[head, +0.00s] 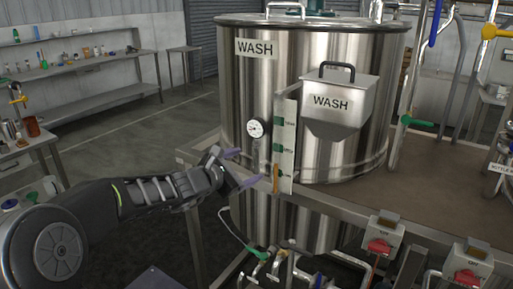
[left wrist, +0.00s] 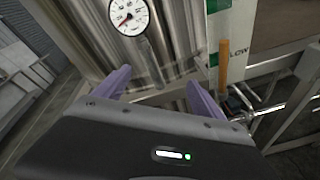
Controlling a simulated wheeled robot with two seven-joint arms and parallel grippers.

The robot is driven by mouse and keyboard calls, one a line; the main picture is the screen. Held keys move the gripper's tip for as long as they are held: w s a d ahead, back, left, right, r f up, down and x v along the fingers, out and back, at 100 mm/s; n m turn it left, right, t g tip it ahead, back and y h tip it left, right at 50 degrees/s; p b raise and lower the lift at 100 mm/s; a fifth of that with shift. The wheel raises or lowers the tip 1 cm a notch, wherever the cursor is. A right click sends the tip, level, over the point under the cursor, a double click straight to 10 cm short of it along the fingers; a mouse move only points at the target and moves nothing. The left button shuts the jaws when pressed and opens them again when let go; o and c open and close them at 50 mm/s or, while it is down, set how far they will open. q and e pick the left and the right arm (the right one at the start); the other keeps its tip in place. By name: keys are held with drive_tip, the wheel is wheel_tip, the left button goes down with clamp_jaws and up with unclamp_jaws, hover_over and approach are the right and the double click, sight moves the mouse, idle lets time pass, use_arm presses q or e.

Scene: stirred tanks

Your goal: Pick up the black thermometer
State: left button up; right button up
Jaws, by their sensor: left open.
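A round dial with a white face and a dark rim (head: 255,129) is on the front of the steel wash tank (head: 245,85). It is the only thermometer-like thing I make out, and I cannot tell whether it is the black thermometer. In the left wrist view the dial (left wrist: 129,15) is at the top, with a grey stem-like part (left wrist: 152,62) below it. My left gripper (head: 243,167) is open with its purple fingers apart, below the dial and in front of the tank. In the left wrist view nothing shows gripped between its fingertips (left wrist: 158,80). My right gripper is not in view.
A level strip (head: 285,145) and an orange stick (head: 276,178) stand just right of my left gripper. A wash hopper (head: 338,105) is on the tank. The floor at left is free.

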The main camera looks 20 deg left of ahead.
sight(254, 129)
use_arm(q)
wheel_tip(254, 129, up, 8)
drive_tip(key=a+n+t, duration=0.1)
drive_tip(key=n+t, duration=0.1)
drive_tip(key=n, duration=0.1)
drive_tip(key=shift+w+a+t, duration=0.3)
drive_tip(key=shift+w+t, duration=0.05)
drive_tip(key=shift+t, duration=0.05)
drive_tip(key=shift+w+f, duration=0.1)
drive_tip(key=shift+w+d, duration=0.2)
drive_tip(key=shift+w, duration=0.6)
drive_tip(key=shift+w+p, duration=0.3)
drive_tip(key=shift+w, duration=0.2)
drive_tip(key=shift+s, duration=0.1)
